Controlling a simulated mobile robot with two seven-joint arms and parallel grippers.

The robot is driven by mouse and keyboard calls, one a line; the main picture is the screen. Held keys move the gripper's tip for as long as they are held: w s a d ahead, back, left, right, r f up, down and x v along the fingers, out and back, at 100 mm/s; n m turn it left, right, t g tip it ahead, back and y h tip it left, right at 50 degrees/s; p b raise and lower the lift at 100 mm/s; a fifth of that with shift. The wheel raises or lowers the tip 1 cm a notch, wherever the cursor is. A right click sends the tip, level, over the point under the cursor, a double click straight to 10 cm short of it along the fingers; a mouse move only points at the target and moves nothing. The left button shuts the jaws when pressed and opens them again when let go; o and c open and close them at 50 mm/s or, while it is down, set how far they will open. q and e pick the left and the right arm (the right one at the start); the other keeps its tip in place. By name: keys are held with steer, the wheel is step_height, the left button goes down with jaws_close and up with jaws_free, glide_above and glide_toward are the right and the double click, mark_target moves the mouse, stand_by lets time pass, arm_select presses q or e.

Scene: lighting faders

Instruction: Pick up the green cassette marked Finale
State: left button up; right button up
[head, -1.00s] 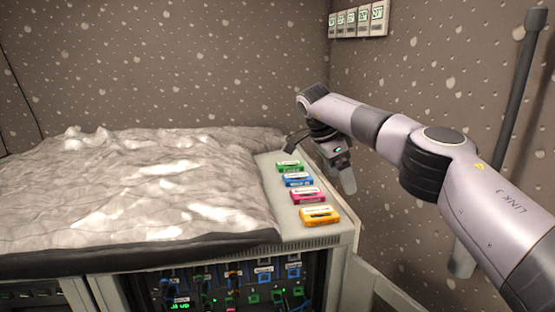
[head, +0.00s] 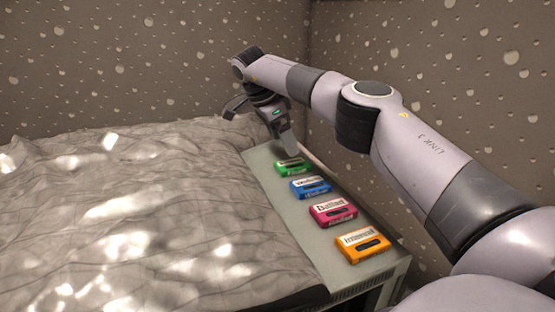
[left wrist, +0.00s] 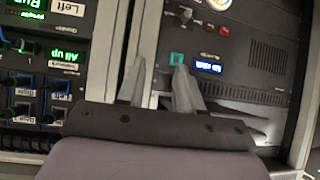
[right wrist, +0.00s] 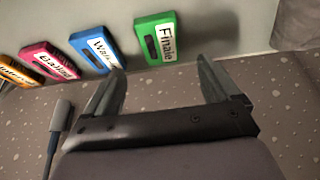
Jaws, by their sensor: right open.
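The green cassette (head: 291,168), its white label reading Finale in the right wrist view (right wrist: 156,39), lies on the grey ledge (head: 262,158) at the far end of a row. My right gripper (head: 260,128) is open and empty, above the ledge's far end, just beyond the green cassette. In the right wrist view, the cassette lies past the fingertips, roughly in line with the gap between the fingers (right wrist: 161,68), with nothing gripped. My left gripper (left wrist: 160,66) is in the left wrist view only, fingers apart and empty, in front of a rack panel.
Blue (head: 311,187), pink (head: 333,211) and orange (head: 362,245) cassettes line the ledge nearer to me. A crumpled grey cover (head: 120,200) borders the ledge on the left. A speckled wall (head: 420,90) stands close on the right. The rack has switches and lit displays (left wrist: 208,67).

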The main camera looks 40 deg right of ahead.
mark_target(292, 164)
steer(key=shift+w+d+f, duration=0.1)
steer(key=shift+w+f, duration=0.05)
steer(key=x, duration=0.3)
steer(key=p+x, duration=0.1)
steer(key=x, duration=0.2)
steer(key=shift+f, duration=0.4)
steer(key=c, duration=1.2)
